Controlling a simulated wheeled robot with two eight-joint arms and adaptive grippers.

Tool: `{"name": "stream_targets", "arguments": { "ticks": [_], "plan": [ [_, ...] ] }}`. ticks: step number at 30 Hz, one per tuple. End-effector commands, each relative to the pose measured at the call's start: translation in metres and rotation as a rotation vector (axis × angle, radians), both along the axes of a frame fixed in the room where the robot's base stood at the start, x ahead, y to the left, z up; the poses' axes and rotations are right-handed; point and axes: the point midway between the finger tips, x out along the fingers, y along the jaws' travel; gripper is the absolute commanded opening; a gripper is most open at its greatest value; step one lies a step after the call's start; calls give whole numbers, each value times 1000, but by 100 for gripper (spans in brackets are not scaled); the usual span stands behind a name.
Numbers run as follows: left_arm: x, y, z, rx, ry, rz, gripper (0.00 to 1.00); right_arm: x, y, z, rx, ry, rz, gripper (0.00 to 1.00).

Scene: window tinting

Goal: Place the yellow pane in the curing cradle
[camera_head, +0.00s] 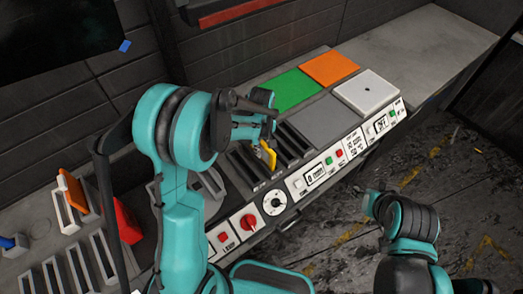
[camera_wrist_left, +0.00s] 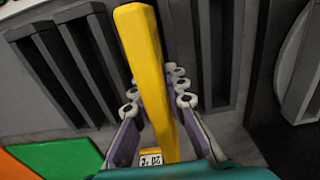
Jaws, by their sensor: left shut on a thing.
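My left gripper (camera_head: 264,128) is shut on the yellow pane (camera_head: 268,158), above the dark slotted rack (camera_head: 243,170) on the bench. In the left wrist view the yellow pane (camera_wrist_left: 146,62) stands between the finger pads, seen edge-on, with a small printed tag at its near end. Dark slots of the rack (camera_wrist_left: 98,52) lie behind it on both sides. I cannot tell whether the pane's lower edge touches a slot. Nothing labels which rack is the curing cradle. My right arm shows at the lower right; its dark end (camera_head: 371,203) is too small to read.
A control panel (camera_head: 312,178) with a dial and buttons runs along the bench front. Green (camera_head: 291,90), orange (camera_head: 330,68) and white (camera_head: 368,92) squares lie behind it. White slotted racks (camera_head: 55,280), an orange pane (camera_head: 74,190) and a red piece (camera_head: 128,222) are at left.

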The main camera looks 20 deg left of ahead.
Motion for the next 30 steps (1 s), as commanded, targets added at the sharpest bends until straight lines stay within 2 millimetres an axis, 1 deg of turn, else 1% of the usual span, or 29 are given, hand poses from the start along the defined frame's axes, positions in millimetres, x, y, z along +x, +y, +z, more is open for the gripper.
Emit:
{"name": "stream_targets", "arguments": {
  "ticks": [6,10,11,12,13,21,24,26,29,30],
  "plan": [
    [0,0,0,0,0,0,0,0,0,0,0,0,0,40],
    [0,0,-4,0,0,0,0,0,0,-4,0,0,0,40],
    [0,0,-5,0,0,0,16,0,0,-4,0,0,0,40],
    [0,0,-4,0,0,0,26,0,0,-3,0,0,0,40],
    [0,0,-3,0,0,0,34,0,0,-3,0,0,0,40],
    [0,0,-3,0,0,0,34,0,0,-3,0,0,0,40],
    [0,0,0,0,0,0,34,0,0,1,0,0,0,40],
    [0,0,6,0,0,0,34,0,0,3,0,0,0,40],
    [0,0,23,0,0,0,34,0,0,6,0,0,0,40],
    [-1,0,32,0,0,0,34,0,0,8,0,0,0,40]
  ]
}}
